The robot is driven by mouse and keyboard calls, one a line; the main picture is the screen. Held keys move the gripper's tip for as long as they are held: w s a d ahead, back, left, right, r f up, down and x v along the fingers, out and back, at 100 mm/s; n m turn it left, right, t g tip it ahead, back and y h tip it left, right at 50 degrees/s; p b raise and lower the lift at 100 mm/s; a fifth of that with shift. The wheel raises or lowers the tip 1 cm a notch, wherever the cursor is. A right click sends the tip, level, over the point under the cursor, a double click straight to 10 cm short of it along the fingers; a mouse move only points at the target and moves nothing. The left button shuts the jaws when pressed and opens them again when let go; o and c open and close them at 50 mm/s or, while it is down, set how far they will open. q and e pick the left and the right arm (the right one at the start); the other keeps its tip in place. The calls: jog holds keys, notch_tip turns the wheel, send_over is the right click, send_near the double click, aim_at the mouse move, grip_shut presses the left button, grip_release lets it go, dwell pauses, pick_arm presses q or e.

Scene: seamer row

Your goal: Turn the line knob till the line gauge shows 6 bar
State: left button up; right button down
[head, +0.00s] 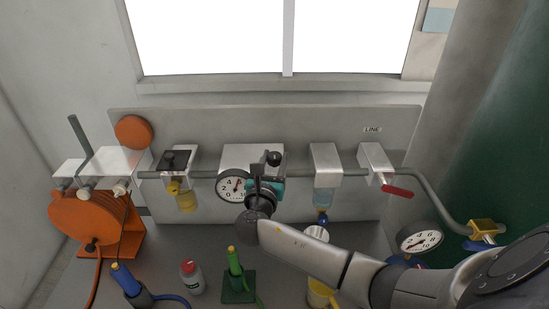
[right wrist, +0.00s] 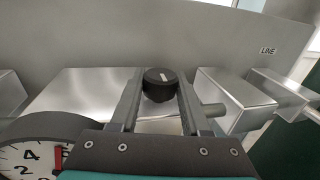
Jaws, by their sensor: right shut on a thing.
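The line knob (right wrist: 159,84) is a black round knob with a white mark, on a metal block below the back panel. It also shows in the head view (head: 274,158). My right gripper (right wrist: 160,92) is shut on it, one finger on each side. A round white line gauge (head: 233,186) sits just left of the gripper in the head view. In the right wrist view the gauge (right wrist: 30,155) is cut off at the lower left, with a red mark right of the 4. I cannot read its needle exactly. My left gripper is out of view.
A LINE label (head: 372,129) is on the panel, above a red-handled valve (head: 397,191). A second gauge (head: 419,240) stands at the right, near my right arm. An orange reel (head: 95,222) is at the left. A bottle (head: 191,277) stands in front.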

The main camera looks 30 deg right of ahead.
dwell(0.3)
jog(key=shift+c, duration=1.9)
grip_release()
jog(key=b+v, duration=0.1)
jog(key=v, duration=1.4)
jog(key=shift+s+a, duration=0.1)
jog(key=shift+a, duration=0.1)
